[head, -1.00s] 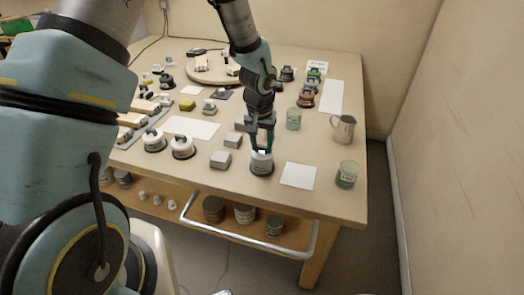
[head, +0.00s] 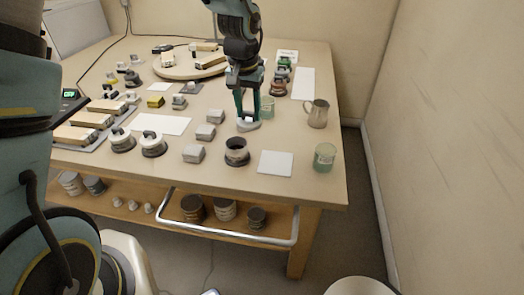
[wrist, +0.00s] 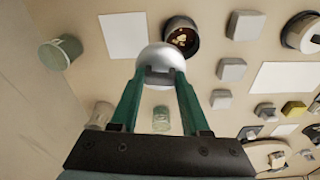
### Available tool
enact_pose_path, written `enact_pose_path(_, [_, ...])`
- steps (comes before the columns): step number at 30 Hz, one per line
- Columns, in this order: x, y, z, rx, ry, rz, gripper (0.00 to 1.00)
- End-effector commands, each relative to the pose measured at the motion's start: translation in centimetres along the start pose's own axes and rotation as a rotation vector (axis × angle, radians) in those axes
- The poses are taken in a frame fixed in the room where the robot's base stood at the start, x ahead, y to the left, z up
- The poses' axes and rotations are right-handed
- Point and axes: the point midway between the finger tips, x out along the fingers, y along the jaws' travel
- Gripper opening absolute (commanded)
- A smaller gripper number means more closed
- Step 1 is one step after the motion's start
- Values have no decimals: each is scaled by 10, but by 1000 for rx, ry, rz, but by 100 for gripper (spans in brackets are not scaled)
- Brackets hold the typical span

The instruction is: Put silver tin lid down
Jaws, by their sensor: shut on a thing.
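The silver tin lid (head: 248,126) is a round, pale metal disc held between the fingers of my gripper (head: 247,114), off its tin. In the wrist view, my gripper (wrist: 160,76) is shut on the handle of the lid (wrist: 161,55). The open dark tin (head: 237,152) stands upright on the bench, in front of the lid in the head view. In the wrist view the tin (wrist: 181,36) shows small light pieces inside, and the lid overlaps its edge in the picture. I cannot tell the exact height of the lid above the bench.
A bare white card (head: 276,164) lies right of the tin. A green glass jar (head: 324,158) and a metal mug (head: 317,114) stand farther right. Grey blocks (head: 194,153) stand left of the tin. Another green glass (head: 267,107) is close beside my gripper.

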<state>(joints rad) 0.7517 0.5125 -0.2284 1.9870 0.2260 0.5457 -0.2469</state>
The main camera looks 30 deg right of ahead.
Motion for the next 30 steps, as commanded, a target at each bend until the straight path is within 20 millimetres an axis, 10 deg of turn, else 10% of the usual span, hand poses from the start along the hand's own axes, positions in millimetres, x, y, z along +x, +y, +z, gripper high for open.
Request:
enact_pose_path(10, [42, 75, -2, 244, 0, 31, 0])
enact_pose_path(30, [127, 78, 8, 256, -3, 33, 0])
